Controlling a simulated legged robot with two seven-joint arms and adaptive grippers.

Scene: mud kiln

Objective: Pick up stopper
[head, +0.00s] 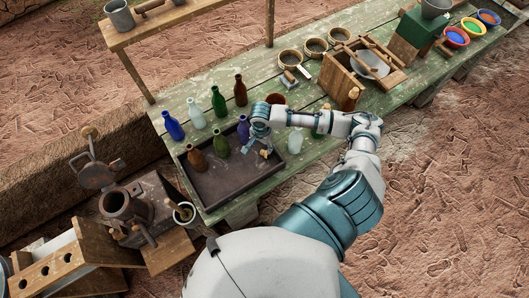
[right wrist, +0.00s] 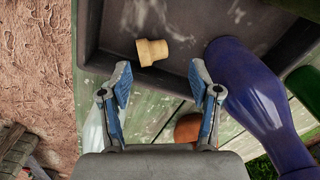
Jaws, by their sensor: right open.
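The stopper (right wrist: 152,51) is a small pale tan cork, wider at one end, lying on its side on the dark tray (right wrist: 110,45) near the tray's edge. In the head view it is a small tan spot (head: 265,153) beside my right gripper (head: 257,143). In the right wrist view my right gripper (right wrist: 160,78) is open and empty. Its two fingertips point toward the stopper, which lies just past them, nearer the left finger, and does not appear touched. My left gripper is not in view.
A dark blue bottle (right wrist: 250,85) stands close beside the right finger. The tray also holds green (head: 221,144) and brown (head: 196,158) bottles. A pale glass bottle (head: 295,140) stands near its right edge. More bottles line the green table (head: 180,100) behind.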

